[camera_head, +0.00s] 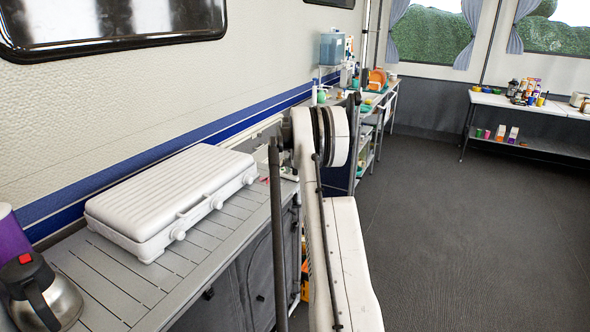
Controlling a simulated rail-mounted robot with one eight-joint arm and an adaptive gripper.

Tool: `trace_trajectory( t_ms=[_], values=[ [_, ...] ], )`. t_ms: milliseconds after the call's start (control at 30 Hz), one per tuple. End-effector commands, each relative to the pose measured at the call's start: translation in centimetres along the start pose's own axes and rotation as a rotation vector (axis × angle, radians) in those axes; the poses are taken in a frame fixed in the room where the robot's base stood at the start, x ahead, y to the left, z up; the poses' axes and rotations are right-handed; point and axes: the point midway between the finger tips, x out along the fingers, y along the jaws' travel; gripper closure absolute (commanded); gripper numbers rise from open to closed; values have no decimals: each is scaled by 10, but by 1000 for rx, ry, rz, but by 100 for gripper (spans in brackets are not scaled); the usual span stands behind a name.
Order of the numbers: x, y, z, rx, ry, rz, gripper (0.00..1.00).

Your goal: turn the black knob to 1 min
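I cannot make out a black knob or a 1 min mark in this view. My white arm rises through the middle of the picture and hides part of the far end of the near counter (172,287). My gripper does not show. The white ribbed case (180,195) on that counter is closed, with white round knobs (178,236) along its front edge. These knobs are not black.
A steel kettle (45,300) with a black handle and a purple container (12,236) stand at the near left. Shelves with bottles and dishes (377,80) stand beyond my arm. A cluttered table (560,107) is at the back right. The dark floor (450,220) is clear.

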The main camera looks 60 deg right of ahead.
Motion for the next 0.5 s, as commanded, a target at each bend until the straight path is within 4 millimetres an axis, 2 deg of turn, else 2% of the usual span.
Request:
trace_trajectory(
  t_ms=[133, 267, 500],
  values=[
    [-6, 0, 0, 0, 0, 0, 63],
    [-23, 0, 0, 0, 0, 0, 63],
    [-69, 0, 0, 0, 0, 0, 63]
  ],
)
